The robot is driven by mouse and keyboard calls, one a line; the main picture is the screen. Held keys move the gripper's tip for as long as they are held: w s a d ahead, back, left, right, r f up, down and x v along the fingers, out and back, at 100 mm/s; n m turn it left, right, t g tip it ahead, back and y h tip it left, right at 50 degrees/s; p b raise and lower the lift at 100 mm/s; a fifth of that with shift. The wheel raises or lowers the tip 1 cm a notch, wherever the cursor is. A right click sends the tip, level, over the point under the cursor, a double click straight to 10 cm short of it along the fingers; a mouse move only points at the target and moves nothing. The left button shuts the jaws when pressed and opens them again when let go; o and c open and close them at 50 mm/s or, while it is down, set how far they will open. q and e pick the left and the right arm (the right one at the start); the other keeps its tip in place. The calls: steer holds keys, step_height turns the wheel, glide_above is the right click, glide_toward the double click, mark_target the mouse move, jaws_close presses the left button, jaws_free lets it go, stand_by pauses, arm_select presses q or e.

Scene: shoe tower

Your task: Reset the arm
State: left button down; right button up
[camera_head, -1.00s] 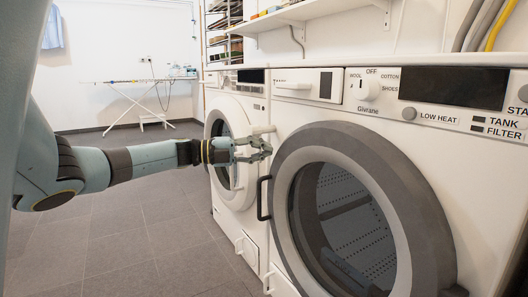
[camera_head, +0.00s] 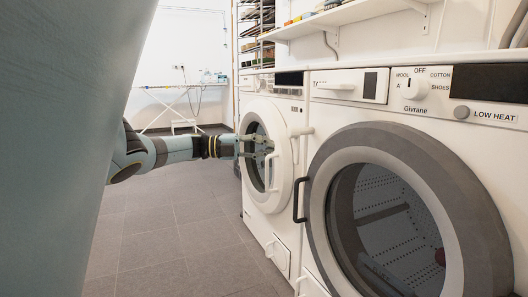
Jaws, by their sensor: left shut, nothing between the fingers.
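My left gripper (camera_head: 268,147) is in the middle of the head view, its arm reaching in from the left. Its fingers are shut with nothing between them. It is in front of the smaller white washing machine's round door (camera_head: 262,160); I cannot tell whether it touches the door. My right gripper is not in view. Part of my left arm is hidden behind the large blue-grey part of my body on the left.
A dryer with a grey-ringed round door (camera_head: 462,188) and a dark handle (camera_head: 299,199) stands at right, its door closed. A shelf (camera_head: 350,14) hangs above. An ironing board (camera_head: 180,87) stands at the back. The tiled floor (camera_head: 165,235) is clear.

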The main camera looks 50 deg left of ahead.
arm_select(q)
steer(key=shift+a, duration=0.4)
